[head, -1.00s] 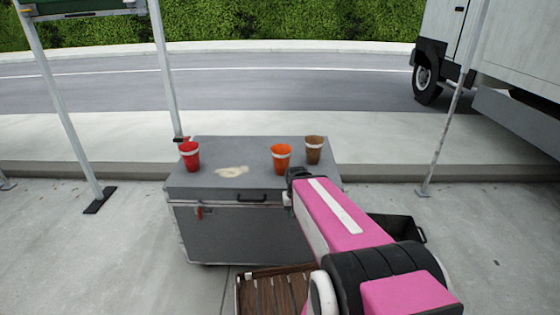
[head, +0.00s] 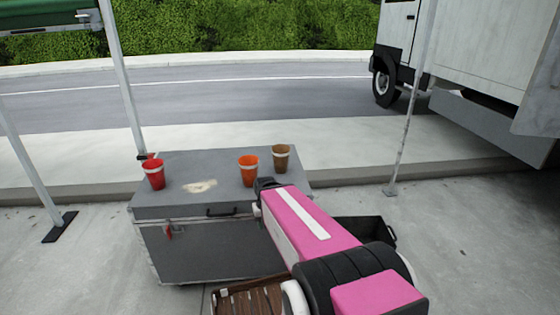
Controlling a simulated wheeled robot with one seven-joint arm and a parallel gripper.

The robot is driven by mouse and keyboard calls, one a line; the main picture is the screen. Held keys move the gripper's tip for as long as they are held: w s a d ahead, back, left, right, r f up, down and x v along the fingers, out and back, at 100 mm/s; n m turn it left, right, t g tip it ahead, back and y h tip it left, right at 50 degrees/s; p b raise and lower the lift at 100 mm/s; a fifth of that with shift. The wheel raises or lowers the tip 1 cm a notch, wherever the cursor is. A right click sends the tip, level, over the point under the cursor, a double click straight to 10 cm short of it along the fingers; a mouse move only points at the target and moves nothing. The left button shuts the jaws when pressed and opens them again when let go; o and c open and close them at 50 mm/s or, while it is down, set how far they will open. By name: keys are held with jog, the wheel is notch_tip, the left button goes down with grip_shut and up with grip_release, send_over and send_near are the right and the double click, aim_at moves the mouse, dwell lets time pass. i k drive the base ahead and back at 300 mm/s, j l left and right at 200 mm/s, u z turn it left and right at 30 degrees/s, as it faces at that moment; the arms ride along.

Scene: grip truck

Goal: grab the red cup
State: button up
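The red cup (head: 154,175) stands upright at the left end of the grey case's top. It has a pale band near its rim. An orange cup (head: 248,172) and a brown cup (head: 281,158) stand upright toward the right end of the same top. My gripper (head: 266,184) is at the far end of my pink arm, near the case's right side, just in front of the orange and brown cups. It is well to the right of the red cup. Its fingers are small and mostly hidden by my arm, so I cannot tell their opening.
The grey case (head: 215,245) has a dark handle on its front edge. A pale stain (head: 199,187) marks its top. Metal poles (head: 122,80) stand behind left and at right. A slatted wooden crate (head: 245,300) and a black bin (head: 378,231) are near my arm.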

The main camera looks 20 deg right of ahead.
aim_at(156, 175)
jog(key=i+j, duration=0.1)
jog(key=j, duration=0.3)
jog(key=j+u, duration=0.15)
jog(key=j, duration=0.2)
jog(key=i+j, duration=0.15)
jog(key=j, duration=0.25)
jog(key=i+j+u, duration=0.1)
jog(key=j, duration=0.25)
